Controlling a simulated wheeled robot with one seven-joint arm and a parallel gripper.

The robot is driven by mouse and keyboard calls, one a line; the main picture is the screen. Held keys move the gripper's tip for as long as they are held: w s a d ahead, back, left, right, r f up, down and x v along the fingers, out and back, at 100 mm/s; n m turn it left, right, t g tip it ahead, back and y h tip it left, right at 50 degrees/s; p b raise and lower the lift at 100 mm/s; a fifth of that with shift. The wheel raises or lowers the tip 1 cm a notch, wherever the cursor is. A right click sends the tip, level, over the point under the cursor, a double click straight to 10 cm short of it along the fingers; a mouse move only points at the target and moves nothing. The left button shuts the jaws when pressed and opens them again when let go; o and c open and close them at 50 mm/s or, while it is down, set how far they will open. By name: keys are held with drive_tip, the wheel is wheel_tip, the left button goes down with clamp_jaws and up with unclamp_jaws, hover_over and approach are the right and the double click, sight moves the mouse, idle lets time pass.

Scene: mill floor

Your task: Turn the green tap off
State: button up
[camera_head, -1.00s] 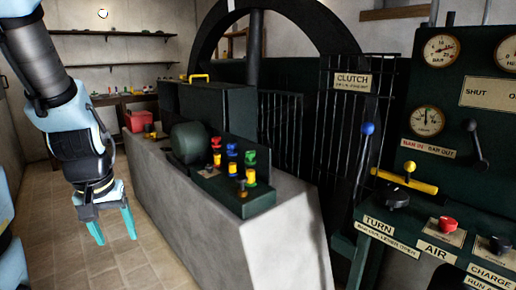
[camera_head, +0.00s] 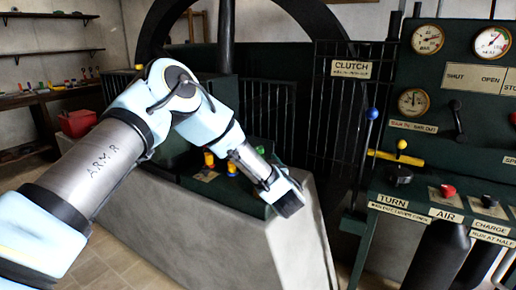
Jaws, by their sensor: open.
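My arm reaches across the picture from lower left. My gripper (camera_head: 289,204) is at the right end of the grey plinth, over the near end of the dark tap bank (camera_head: 205,175). Its fingers are hidden behind the dark hand, pointing down and away. On the bank, a yellow-topped tap (camera_head: 209,159) and a blue-and-yellow tap (camera_head: 232,169) show left of my forearm. Whether the fingers touch anything cannot be seen.
The grey plinth (camera_head: 215,235) fills the middle. A barred clutch guard (camera_head: 345,120) and a blue-knobbed lever (camera_head: 372,114) stand behind right. A control panel with gauges (camera_head: 428,40), a yellow handle (camera_head: 395,157) and a red knob (camera_head: 448,191) is at the right.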

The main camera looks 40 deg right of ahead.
drive_tip(key=shift+t, duration=0.3)
drive_tip(key=p+x, duration=0.1)
drive_tip(key=x, duration=0.4)
drive_tip(key=p+x, duration=0.2)
drive_tip(key=x, duration=0.3)
drive_tip(key=shift+s+d+f, duration=0.1)
drive_tip(key=shift+d+f, duration=0.1)
drive_tip(key=shift+f, duration=0.05)
clamp_jaws()
